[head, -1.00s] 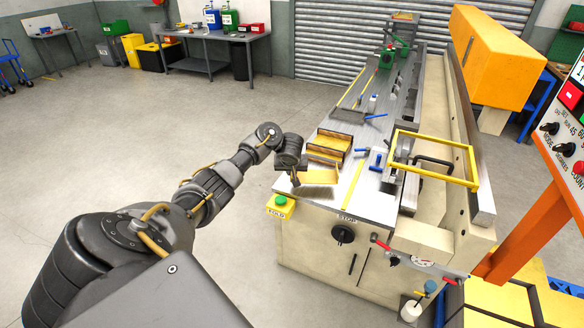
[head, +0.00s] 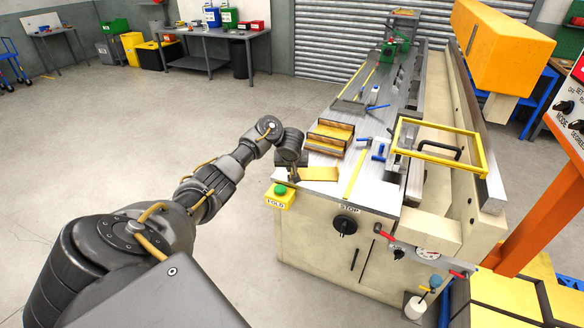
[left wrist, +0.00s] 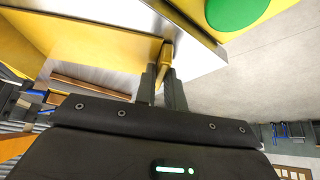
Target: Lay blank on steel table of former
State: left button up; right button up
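The blank (head: 318,174) is a thin gold-coloured sheet at the near left corner of the former's steel table (head: 330,203). In the head view it looks about flat, low over or on the steel; I cannot tell whether all of it touches. My left gripper (head: 291,176) is at its left edge. In the left wrist view the fingers (left wrist: 163,75) are close together on the edge of the gold sheet (left wrist: 110,38). The arm partly hides the grip in the head view. My right gripper is not in view.
A wooden box-like holder (head: 330,137) stands just behind the blank. A yellow strip (head: 355,173) and blue-handled tools (head: 378,150) lie to its right. A yellow guard frame (head: 440,150) is farther right. A green button box (head: 280,196) sits at the table's front left corner.

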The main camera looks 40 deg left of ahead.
pick_arm(q)
jog(key=o, duration=0.4)
jog(key=shift+r, duration=0.3)
jog(key=p+v, duration=0.3)
jog(key=v, duration=0.2)
jog(key=shift+w+a+r, duration=0.1)
jog(key=shift+w, duration=0.1)
jog(key=p+v, duration=0.7)
jog(key=p, duration=0.2)
jog(key=shift+s+p, duration=0.25)
jog(key=shift+p, duration=0.05)
jog(key=shift+f, duration=0.2)
